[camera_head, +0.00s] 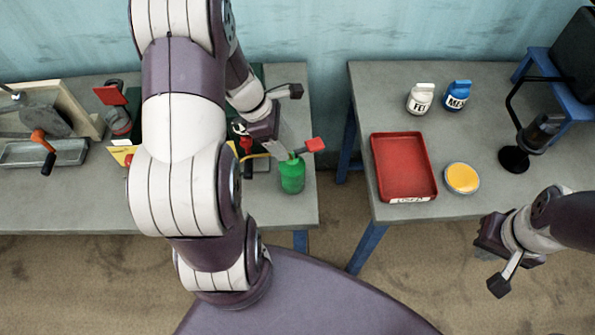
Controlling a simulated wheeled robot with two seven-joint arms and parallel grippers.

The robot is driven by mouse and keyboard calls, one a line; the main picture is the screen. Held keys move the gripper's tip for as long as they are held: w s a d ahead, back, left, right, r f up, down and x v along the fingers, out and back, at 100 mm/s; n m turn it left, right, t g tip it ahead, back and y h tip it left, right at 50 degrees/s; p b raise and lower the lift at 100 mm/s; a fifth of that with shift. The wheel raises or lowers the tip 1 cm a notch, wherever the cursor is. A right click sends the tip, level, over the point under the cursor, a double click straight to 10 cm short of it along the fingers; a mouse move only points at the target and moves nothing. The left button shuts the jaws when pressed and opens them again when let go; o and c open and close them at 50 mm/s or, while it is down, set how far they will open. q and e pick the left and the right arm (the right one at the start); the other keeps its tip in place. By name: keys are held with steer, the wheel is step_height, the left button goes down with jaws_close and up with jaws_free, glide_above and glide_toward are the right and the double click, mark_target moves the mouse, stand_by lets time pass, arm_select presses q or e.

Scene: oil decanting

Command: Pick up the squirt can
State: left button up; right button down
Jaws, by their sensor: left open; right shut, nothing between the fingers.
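The squirt can (292,176) has a green body, a red lever at its upper right and what looks like a thin yellow spout pointing left. It stands upright near the right edge of the left table. My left gripper (284,122) is open just behind and above the can's top, with nothing seen held. Whether a finger touches the can cannot be told. My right gripper (492,262) is shut and empty, in front of the right table's front edge, well away from the can.
The left table (60,205) also holds a machine with a red-handled crank (42,140) and a red-topped container (117,120). The right table (375,85) holds a red tray (405,168), a yellow-topped round tin (461,178), white (421,99) and blue (457,96) bottles and a black stand (513,159). A gap separates the tables.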

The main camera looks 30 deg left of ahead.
mark_target(295, 158)
arm_select(q)
steer(key=x, duration=0.5)
steer(key=shift+s+a+f, duration=0.15)
steer(key=shift+s+f, duration=0.05)
steer(key=shift+s, duration=0.1)
steer(key=shift+w+d+f, duration=0.25)
steer(key=shift+d+f, duration=0.05)
steer(key=shift+d, duration=0.05)
steer(key=shift+s+a, duration=0.1)
jaws_close()
